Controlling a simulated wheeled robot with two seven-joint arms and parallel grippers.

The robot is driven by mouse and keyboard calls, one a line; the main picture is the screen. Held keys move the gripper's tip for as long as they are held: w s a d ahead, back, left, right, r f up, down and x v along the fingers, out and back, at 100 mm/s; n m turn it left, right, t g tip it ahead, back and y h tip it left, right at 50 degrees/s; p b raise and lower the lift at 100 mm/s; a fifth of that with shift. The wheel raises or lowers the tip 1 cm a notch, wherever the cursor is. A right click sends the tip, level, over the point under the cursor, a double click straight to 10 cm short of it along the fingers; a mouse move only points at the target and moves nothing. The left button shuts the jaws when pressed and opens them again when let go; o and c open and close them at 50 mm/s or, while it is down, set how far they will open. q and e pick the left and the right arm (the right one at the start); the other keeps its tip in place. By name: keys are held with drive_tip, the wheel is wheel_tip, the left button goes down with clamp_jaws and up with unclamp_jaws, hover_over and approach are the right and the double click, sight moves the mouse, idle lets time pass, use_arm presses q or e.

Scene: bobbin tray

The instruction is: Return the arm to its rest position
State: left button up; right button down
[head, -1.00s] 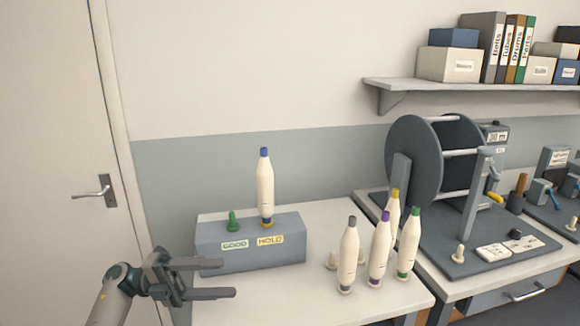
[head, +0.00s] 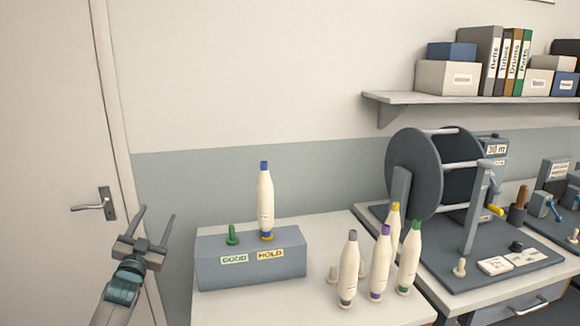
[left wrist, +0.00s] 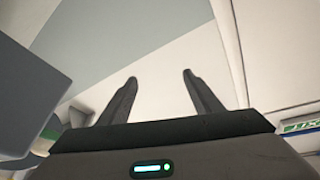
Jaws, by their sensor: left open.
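My left gripper (head: 155,226) is open and empty. It points upward at the left of the head view, in front of the door and left of the grey block. In the left wrist view its two fingers (left wrist: 160,85) are spread with nothing between them. The grey block (head: 215,279) has a GOOD label and a HOLD label. A bobbin with a blue tip (head: 265,198) stands upright on the HOLD side, apart from the gripper. A green peg (head: 233,235) on the GOOD side is bare. My right gripper is not in view.
Several bobbins with grey (head: 348,270), purple (head: 381,262), yellow (head: 394,222) and green (head: 410,258) tips stand on the white table (head: 270,307). A winding machine (head: 414,174) stands at the right. The door (head: 50,120) is at the left.

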use_arm(q)
drive_tip(key=s+f+n+g+y, duration=0.1)
drive_tip(key=s+f+g, duration=0.2)
drive_tip(key=f, duration=1.1)
drive_tip(key=s+f+n+g, duration=0.1)
drive_tip(key=s+f+g, duration=0.15)
drive_tip(key=f, duration=1.15)
drive_tip(key=s+d+f+g, duration=0.2)
drive_tip(key=s+f+g, duration=0.1)
drive_tip(key=s+f, duration=0.8)
drive_tip(key=s+d+f+g, duration=0.25)
drive_tip(key=s+f, duration=0.45)
drive_tip(key=f, duration=0.9)
drive_tip(key=s+d+f+g, duration=0.2)
drive_tip(key=s+f, duration=0.7)
drive_tip(key=s, duration=0.5)
drive_tip(key=s+d+f+g, duration=0.3)
drive_tip(key=s+f, duration=0.6)
drive_tip(key=s, duration=0.4)
drive_tip(key=s+d+f+g, duration=0.2)
drive_tip(key=s+f, duration=0.1)
drive_tip(key=s, duration=1.1)
drive_tip(key=s+d+f+g, duration=0.2)
drive_tip(key=s+f, duration=0.1)
drive_tip(key=s, duration=1.1)
drive_tip(key=shift+f+n+h, duration=0.35)
drive_tip(key=shift+n+h, duration=0.05)
